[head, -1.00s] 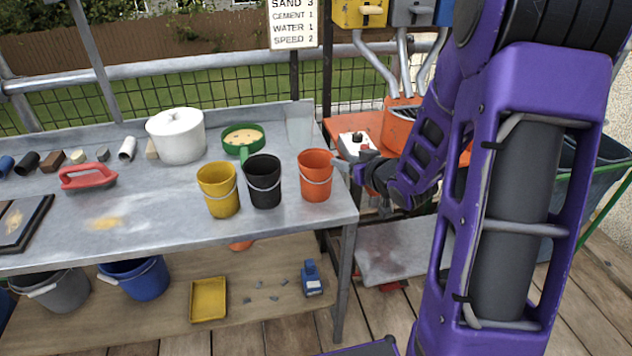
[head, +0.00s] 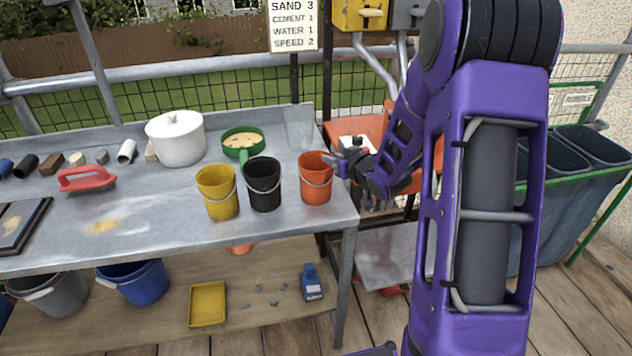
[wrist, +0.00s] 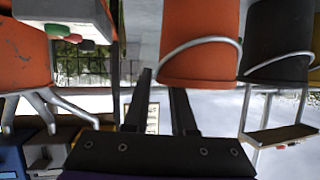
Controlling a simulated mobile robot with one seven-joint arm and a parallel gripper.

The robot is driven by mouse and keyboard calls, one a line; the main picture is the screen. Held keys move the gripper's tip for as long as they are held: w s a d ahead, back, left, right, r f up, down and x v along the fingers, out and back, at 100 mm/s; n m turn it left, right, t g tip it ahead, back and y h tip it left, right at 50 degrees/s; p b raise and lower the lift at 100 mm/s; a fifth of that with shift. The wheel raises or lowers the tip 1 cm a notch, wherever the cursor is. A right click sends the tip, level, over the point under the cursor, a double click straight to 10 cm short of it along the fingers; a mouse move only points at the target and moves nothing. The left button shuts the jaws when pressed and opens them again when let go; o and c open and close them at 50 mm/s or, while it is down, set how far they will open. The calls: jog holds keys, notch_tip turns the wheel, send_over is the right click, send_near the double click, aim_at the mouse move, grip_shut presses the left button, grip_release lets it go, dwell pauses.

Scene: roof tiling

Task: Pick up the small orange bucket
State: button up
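The small orange bucket (head: 315,180) stands upright at the right end of the grey metal table, with its wire handle hanging at the front. My gripper (head: 343,166) is at the bucket's right side, near its rim. In the wrist view, which looks upside down, the orange bucket (wrist: 200,45) is just ahead of my gripper (wrist: 161,79). The two dark fingers are apart. The left finger lies beside the bucket; the right finger's tip meets the rim line, and I cannot tell whether it is inside the bucket or touching it.
A black bucket (head: 262,186) and a yellow bucket (head: 218,193) stand close to the left. A green sieve (head: 242,140) and white pot (head: 177,138) are behind. A white switch box (head: 357,143) sits on an orange stand to the right.

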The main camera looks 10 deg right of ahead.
grip_shut()
jog(key=shift+f, duration=0.1)
dwell(1.0)
